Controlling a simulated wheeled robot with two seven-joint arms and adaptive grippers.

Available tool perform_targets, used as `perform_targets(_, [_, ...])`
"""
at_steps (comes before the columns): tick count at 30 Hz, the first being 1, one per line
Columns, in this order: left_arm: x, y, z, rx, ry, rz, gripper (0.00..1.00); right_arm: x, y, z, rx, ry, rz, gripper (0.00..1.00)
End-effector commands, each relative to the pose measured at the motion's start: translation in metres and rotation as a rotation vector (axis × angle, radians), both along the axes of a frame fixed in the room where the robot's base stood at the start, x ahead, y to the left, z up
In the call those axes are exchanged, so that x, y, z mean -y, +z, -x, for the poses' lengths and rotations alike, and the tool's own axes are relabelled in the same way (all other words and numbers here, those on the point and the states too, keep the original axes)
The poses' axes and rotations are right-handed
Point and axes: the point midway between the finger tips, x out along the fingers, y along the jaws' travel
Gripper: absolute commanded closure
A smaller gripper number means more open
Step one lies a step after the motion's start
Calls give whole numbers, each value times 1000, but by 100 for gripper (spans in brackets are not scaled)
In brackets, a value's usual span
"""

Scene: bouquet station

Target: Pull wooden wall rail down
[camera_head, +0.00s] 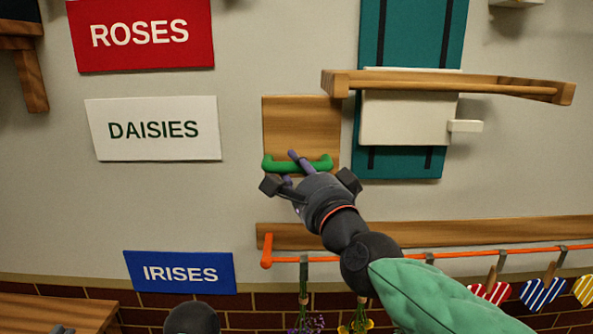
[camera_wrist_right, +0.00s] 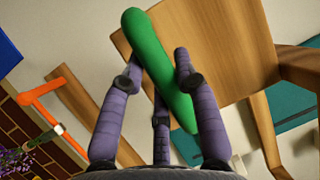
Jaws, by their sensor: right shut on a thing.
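A green bar handle (camera_head: 318,164) is fixed across the lower part of an upright wooden board (camera_head: 300,115) on the wall. My right gripper (camera_head: 295,168) is at this handle, with its purple fingers around the bar left of its middle. In the right wrist view the fingers close on both sides of the green handle (camera_wrist_right: 158,65). A wooden rail (camera_head: 450,85) sticks out from the wall at the upper right, in front of a teal panel, apart from my gripper. My left gripper does not show.
A cream box (camera_head: 405,120) hangs below the wooden rail. A long wooden strip (camera_head: 480,232) with an orange rod (camera_head: 460,254) runs below, with flowers and striped tags hanging. Signs for roses (camera_head: 140,33), daisies (camera_head: 153,129) and irises (camera_head: 180,272) are on the left wall.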

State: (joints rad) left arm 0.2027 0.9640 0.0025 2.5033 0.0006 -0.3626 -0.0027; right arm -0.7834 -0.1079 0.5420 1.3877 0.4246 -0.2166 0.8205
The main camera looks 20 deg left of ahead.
Motion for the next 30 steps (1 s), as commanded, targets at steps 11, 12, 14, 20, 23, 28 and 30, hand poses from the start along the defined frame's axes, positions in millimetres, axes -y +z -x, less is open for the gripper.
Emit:
perform_targets(11, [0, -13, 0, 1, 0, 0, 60, -1, -15, 0, -4, 3, 2, 100])
perform_targets(12, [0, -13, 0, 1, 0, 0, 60, -1, -15, 0, -4, 3, 2, 100])
perform_targets(14, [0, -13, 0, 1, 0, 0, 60, -1, -15, 0, -4, 3, 2, 100])
perform_targets(20, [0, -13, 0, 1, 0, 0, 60, -1, -14, 0, -3, 2, 1, 57])
perform_targets(23, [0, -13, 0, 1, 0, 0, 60, -1, -14, 0, -1, 2, 2, 57])
perform_targets(28, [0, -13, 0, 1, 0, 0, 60, 0, -13, 0, 0, 1, 0, 57])
perform_targets(30, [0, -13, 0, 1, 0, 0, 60, 1, -13, 2, 0, 0, 0, 57])
